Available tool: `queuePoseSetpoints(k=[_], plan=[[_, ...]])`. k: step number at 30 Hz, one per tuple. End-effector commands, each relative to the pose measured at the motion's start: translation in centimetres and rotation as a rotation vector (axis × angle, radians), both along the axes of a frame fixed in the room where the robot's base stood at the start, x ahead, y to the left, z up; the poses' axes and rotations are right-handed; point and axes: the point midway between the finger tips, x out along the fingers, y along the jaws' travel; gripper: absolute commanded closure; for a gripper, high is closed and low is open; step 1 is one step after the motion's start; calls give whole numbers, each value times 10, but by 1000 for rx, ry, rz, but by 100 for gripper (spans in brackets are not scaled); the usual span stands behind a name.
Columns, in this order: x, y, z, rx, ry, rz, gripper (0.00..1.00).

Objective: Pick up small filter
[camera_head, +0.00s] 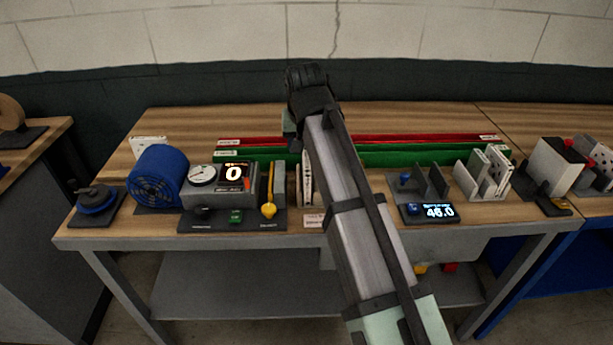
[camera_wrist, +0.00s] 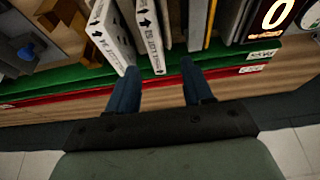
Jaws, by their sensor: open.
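In the wrist view, two white boxed filters with black arrows and printed text stand on edge: a left one (camera_wrist: 108,32) and a right one (camera_wrist: 150,38). I cannot tell which is the small filter. In the head view one white filter (camera_head: 307,182) stands upright beside my arm; my arm hides what is to its right. My gripper (camera_wrist: 160,86) is open, its two blue fingers spread with nothing between them. Its fingers are close to the near ends of the slabs, over the green strip. In the head view my gripper (camera_head: 290,126) is mostly hidden behind my wrist.
A gauge unit with a "0" display (camera_head: 234,174) and a blue fan (camera_head: 158,178) stand left. A "46.0" display (camera_head: 438,212) and white panels (camera_head: 488,172) stand right. Green (camera_head: 400,158) and red (camera_head: 400,138) strips run behind. Bare wood (camera_head: 190,122) lies at the back left.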

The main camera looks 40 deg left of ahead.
Motion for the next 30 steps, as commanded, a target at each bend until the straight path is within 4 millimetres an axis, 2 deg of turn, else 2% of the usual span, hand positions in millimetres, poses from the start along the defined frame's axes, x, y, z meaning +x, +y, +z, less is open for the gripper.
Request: queuePoseSetpoints(k=[6, 19, 30], plan=[[9, 9, -31, 0, 0, 0, 49], [16, 12, -52, 1, -1, 0, 49], [29, 18, -91, 1, -1, 0, 49]])
